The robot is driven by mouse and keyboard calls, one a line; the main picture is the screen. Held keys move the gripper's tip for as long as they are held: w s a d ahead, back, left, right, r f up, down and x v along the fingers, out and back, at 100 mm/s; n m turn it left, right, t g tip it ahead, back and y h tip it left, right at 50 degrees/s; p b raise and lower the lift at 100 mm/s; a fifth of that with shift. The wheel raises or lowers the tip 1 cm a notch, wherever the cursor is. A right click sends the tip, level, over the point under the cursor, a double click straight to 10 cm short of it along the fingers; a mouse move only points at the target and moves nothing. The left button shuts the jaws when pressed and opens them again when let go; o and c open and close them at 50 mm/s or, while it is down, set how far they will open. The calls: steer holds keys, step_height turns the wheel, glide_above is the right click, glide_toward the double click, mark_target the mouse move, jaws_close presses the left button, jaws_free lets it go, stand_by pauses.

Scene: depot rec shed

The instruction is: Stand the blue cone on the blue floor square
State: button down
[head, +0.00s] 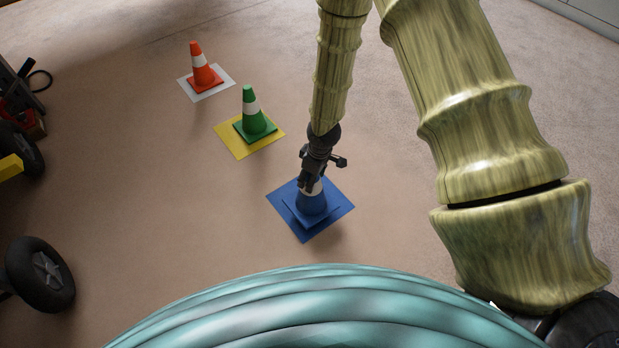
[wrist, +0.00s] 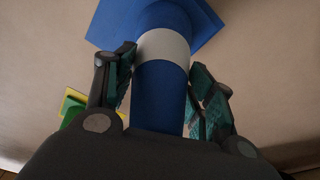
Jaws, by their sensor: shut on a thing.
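The blue cone (head: 313,204) with a white band is upright over the blue floor square (head: 334,214) in the head view. The square's edges and corners show around the cone's base. I cannot tell whether the base touches the square or hangs just above it. My gripper (head: 311,184) is above the cone and shut on its upper part. In the wrist view the gripper's fingers (wrist: 163,64) sit on both sides of the blue cone (wrist: 160,95) near its white band. Its flat blue base shows beyond, and I cannot separate it there from the square.
A green cone (head: 250,113) stands on a yellow square (head: 237,148), up and left of the blue one. An orange cone (head: 201,68) stands on a white square (head: 213,94) farther off. A wheeled thing with a black tyre (head: 40,274) is at the left edge. Floor between is clear.

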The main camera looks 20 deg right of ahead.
steer(key=shift+w+d+f+b, duration=0.15)
steer(key=shift+w+b, duration=0.1)
steer(key=shift+w, duration=0.6)
steer(key=shift+w+d+f+b, duration=0.1)
steer(key=shift+w+b, duration=0.15)
steer(key=shift+w, duration=0.6)
step_height(320, 180, down, 3)
steer(key=b, duration=0.2)
steer(key=shift+f+b, duration=0.15)
steer(key=shift+b, duration=0.2)
steer(key=c, duration=0.5)
jaws_free()
steer(key=r+p, duration=0.2)
steer(key=r, duration=0.2)
steer(key=s+r+p, duration=0.1)
steer(key=r+p, duration=0.1)
steer(key=r, duration=0.2)
steer(key=d+r+p, duration=0.1)
steer(key=r+p, duration=0.1)
steer(key=r, duration=0.2)
steer(key=shift+s+d, duration=0.1)
steer(key=shift+s, duration=0.15)
